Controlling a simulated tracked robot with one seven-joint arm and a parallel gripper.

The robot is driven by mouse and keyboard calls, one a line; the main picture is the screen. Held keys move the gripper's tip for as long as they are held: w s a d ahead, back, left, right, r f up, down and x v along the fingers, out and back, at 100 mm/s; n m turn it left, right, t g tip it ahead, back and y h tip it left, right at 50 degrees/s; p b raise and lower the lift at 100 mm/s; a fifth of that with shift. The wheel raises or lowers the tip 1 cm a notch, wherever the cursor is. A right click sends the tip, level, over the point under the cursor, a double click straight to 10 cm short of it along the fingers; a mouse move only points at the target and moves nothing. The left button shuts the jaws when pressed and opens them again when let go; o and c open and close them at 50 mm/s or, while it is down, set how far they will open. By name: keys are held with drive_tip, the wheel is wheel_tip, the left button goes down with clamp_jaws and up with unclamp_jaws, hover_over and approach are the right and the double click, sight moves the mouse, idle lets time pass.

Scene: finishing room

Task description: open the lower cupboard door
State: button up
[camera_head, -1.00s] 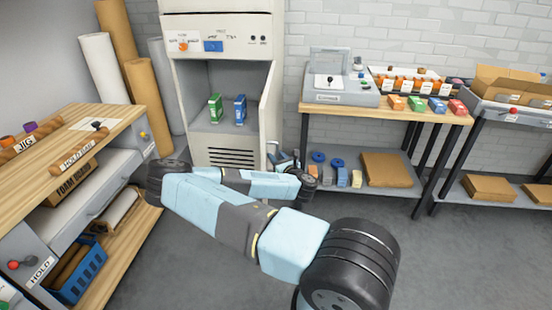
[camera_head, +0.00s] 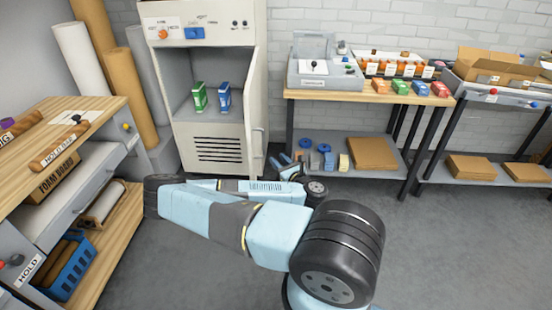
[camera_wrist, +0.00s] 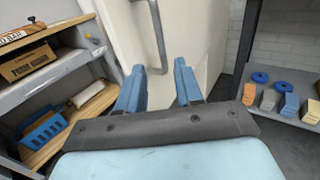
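The tall cream cupboard (camera_head: 215,150) stands against the back wall, with its lower compartment open to view. Its door (camera_head: 256,95) is swung out at the right side and seen almost edge-on in the head view. The grey bar handle (camera_head: 260,142) is on the door; in the wrist view the handle (camera_wrist: 159,42) runs down the pale door panel (camera_wrist: 190,30). My gripper (camera_head: 287,165) is low, to the right of the door. In the wrist view my gripper (camera_wrist: 158,88) has its blue fingers apart, with nothing between them; the handle's lower end appears just beyond them.
A green box (camera_head: 199,97) and a blue box (camera_head: 224,98) stand inside the cupboard. A wooden shelf unit (camera_head: 105,110) is at the left, a workbench (camera_head: 380,95) at the right. Open grey floor (camera_head: 430,250) lies at the front right.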

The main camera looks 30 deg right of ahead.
drive_tip(key=shift+s, duration=0.45)
drive_tip(key=shift+r, duration=0.1)
idle(0.4)
